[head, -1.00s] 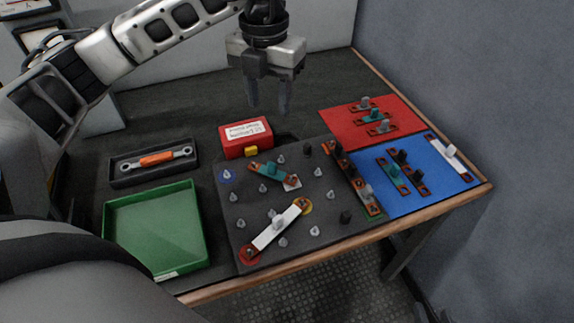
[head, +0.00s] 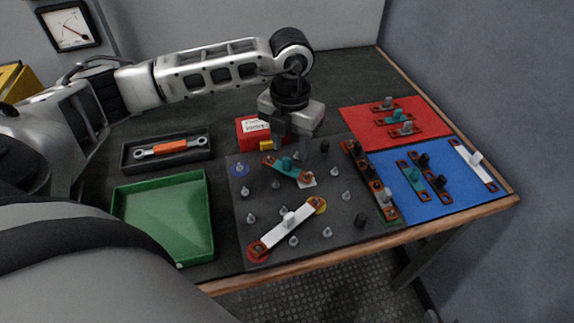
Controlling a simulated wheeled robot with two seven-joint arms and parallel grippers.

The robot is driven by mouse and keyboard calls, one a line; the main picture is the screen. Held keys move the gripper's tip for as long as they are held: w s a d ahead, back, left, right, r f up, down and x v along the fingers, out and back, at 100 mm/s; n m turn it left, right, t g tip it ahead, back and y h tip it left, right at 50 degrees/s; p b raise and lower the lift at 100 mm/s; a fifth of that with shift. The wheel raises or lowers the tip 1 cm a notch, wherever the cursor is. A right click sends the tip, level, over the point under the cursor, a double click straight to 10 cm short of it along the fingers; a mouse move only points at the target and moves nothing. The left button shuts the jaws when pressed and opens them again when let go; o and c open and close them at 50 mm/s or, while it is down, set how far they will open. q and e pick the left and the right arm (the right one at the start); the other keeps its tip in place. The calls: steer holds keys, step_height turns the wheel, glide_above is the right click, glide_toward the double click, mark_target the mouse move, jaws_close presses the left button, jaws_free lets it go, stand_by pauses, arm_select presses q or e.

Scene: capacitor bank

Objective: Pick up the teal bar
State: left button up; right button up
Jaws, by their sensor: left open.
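A teal bar (head: 286,167) with copper ends and a teal knob lies slantwise on the dark pegboard (head: 262,203), near its back edge. Another teal bar (head: 397,118) lies on the red mat (head: 433,128), and another teal bar (head: 414,180) lies on the blue mat (head: 467,189). My left gripper (head: 293,147) is open and empty, pointing down just behind and above the pegboard's teal bar. It looks apart from the bar, though the exact height is hard to tell. My right gripper is not in view.
A white bar (head: 287,229) lies on the pegboard among several grey pegs. A dark bar row (head: 369,179) lies along its right edge. A red box (head: 246,128) stands behind the board. An empty green tray (head: 165,218) and a wrench tray (head: 167,149) are at left.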

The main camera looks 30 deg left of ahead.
arm_select(q)
step_height(320, 180, down, 4)
steer(key=shift+s+a+f, duration=0.1)
steer(key=shift+s, duration=0.05)
jaws_close()
steer(key=shift+r, duration=0.2)
steer(key=shift+r, duration=0.25)
step_height(320, 180, up, 2)
steer(key=shift+r, duration=0.15)
steer(key=s+d+r, duration=0.7)
steer(key=s+r, duration=0.3)
steer(key=s, duration=0.2)
steer(key=shift+d, duration=0.25)
